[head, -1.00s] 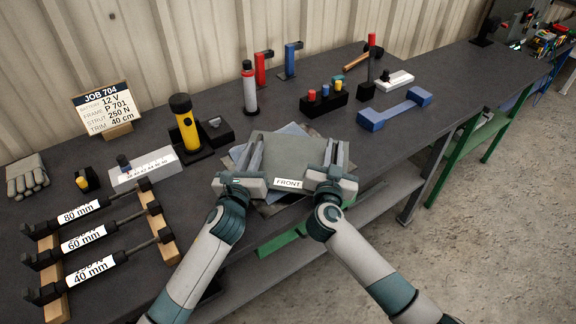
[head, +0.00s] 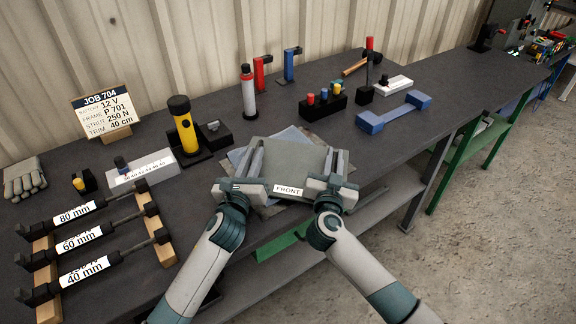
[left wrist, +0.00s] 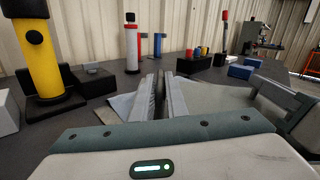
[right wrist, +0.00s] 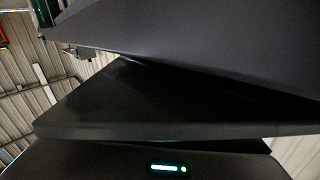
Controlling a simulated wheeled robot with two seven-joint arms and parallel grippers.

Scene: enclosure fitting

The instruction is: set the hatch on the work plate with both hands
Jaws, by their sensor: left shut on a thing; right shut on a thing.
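The hatch (head: 295,162) is a flat grey-green panel with a white FRONT label on its near edge. My left gripper (head: 256,158) is shut on its left side and my right gripper (head: 336,164) on its right side. In the left wrist view the hatch (left wrist: 212,97) lies right of the left fingers (left wrist: 163,98). A bluish-grey sheet (head: 290,133) shows beneath and behind the hatch, probably the work plate; most of it is hidden. I cannot tell whether the hatch touches it. Dark surfaces fill most of the right wrist view.
A yellow cylinder (head: 185,128), a red-topped grey cylinder (head: 249,95) and a block with coloured knobs (head: 323,102) stand behind the hatch. Labelled struts (head: 85,240) rest on a rack at left. The bench's front edge is close.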

